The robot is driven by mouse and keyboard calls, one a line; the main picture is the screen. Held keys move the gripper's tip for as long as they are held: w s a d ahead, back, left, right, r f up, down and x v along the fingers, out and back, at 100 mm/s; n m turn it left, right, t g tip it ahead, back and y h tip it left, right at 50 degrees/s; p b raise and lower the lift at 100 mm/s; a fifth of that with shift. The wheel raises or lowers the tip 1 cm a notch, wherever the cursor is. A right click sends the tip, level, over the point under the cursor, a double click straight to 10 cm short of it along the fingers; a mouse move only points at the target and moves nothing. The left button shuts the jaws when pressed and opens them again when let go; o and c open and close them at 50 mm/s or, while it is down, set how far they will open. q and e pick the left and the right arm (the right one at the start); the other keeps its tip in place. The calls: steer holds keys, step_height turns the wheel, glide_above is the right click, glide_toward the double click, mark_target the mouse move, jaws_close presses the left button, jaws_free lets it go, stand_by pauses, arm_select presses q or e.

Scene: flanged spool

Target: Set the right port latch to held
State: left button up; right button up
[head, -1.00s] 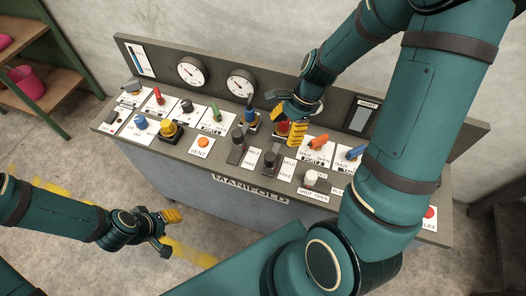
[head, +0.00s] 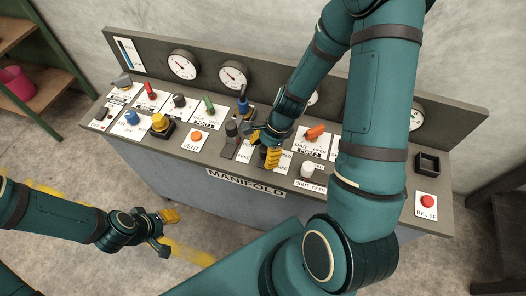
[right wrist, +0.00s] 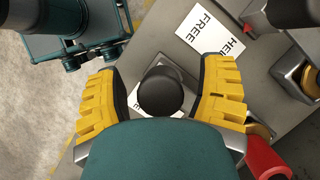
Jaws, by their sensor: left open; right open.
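The right port latch shows in the right wrist view as a round black knob (right wrist: 160,92) seen from above, between the two yellow fingers. My right gripper (head: 264,148) is open around it, with a gap visible on at least the left side; grip contact is not visible. In the head view the gripper hides most of this latch, so I cannot tell its setting. The left port latch (head: 231,138) stands just left of the gripper. A HELD/FREE label (right wrist: 210,38) lies beside the knob. My left gripper (head: 162,230) is open and empty over the floor, in front of the manifold.
Close to the right gripper are a blue-handled lever (head: 243,105), an orange handle (head: 315,132) and a white knob (head: 307,171). A red part (right wrist: 266,160) is near the right finger. A red relief button (head: 427,201) is at the far right. Floor in front is open.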

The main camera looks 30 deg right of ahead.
jaws_close()
steer(key=w+d, duration=0.3)
steer(key=shift+w+d+p, duration=0.1)
steer(key=shift+d+p, duration=0.3)
steer(key=shift+c, duration=1.6)
jaws_free()
steer(key=o, duration=0.3)
